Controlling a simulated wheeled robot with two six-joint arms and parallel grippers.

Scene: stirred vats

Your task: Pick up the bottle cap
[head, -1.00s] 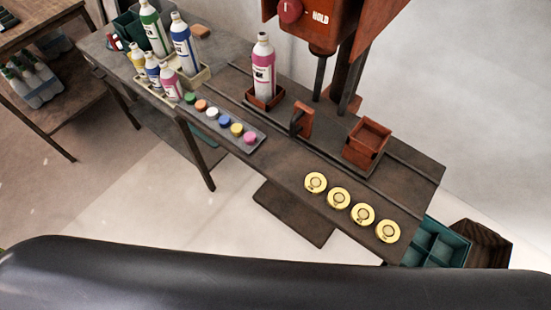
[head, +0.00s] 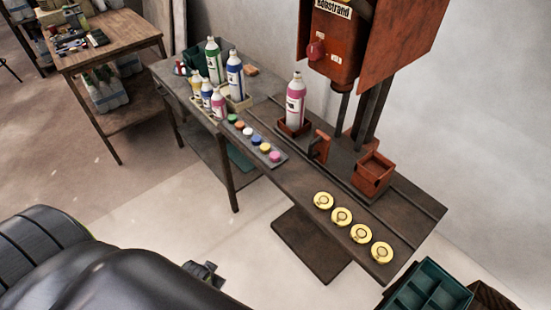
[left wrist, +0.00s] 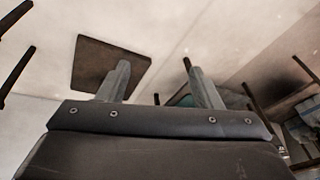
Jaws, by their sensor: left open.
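Several small bottle caps in different colours, including a blue cap (head: 256,139) and a pink cap (head: 275,156), stand in a row on a narrow strip on the dark workbench. A white bottle with a pink label (head: 296,103) stands upright in a small holder under the red press. In the left wrist view my left gripper (left wrist: 156,65) is open and empty, its two fingers apart above the floor. It is away from the caps, which do not show in that view. The right gripper is not in view.
Several bottles stand in a cream tray (head: 238,105) at the bench's left end. Several yellow discs (head: 341,216) lie near the right end. The red press (head: 337,45) rises behind the bench, with an open red box (head: 373,174) beside it. A teal crate (head: 428,288) sits at lower right.

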